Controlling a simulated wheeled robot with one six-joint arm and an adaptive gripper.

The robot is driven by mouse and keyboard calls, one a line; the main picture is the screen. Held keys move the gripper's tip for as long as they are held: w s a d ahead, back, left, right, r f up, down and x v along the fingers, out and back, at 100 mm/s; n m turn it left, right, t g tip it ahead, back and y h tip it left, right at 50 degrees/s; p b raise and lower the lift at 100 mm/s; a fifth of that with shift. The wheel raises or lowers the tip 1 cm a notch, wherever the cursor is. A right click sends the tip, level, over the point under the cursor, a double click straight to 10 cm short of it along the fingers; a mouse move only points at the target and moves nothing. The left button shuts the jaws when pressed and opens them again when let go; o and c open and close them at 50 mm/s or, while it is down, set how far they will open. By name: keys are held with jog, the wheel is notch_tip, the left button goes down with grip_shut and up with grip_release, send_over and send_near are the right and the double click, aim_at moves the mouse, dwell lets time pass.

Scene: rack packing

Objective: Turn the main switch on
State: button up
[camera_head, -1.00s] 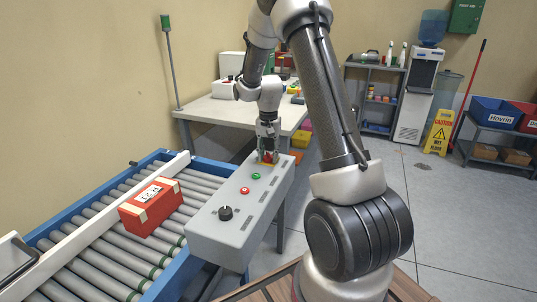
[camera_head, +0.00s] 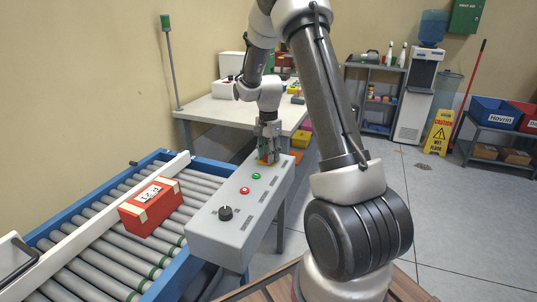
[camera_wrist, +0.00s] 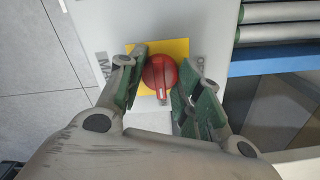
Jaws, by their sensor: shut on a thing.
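The main switch, a round red knob (camera_wrist: 158,72) with a ridge across it, sits on a yellow plate (camera_wrist: 178,46) on the grey control box. In the wrist view the ridge runs nearly straight up and down the picture. My gripper (camera_wrist: 163,80) has its green-padded fingers on either side of the knob, shut on it. In the head view my gripper (camera_head: 268,151) points down at the far end of the control box (camera_head: 222,241), and its fingers mostly hide the knob there. Panel lettering beside the plate is partly covered by the fingers.
A green button (camera_head: 256,176), a red button (camera_head: 245,190) and a black dial (camera_head: 225,213) sit nearer on the box. A red box (camera_head: 150,207) lies on the roller conveyor (camera_head: 107,257) to the left. A white table (camera_head: 215,113) stands behind.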

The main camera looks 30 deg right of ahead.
dwell(0.3)
jog(key=o, duration=1.1)
jog(key=shift+c, duration=0.2)
notch_tip(320, 180, up, 12)
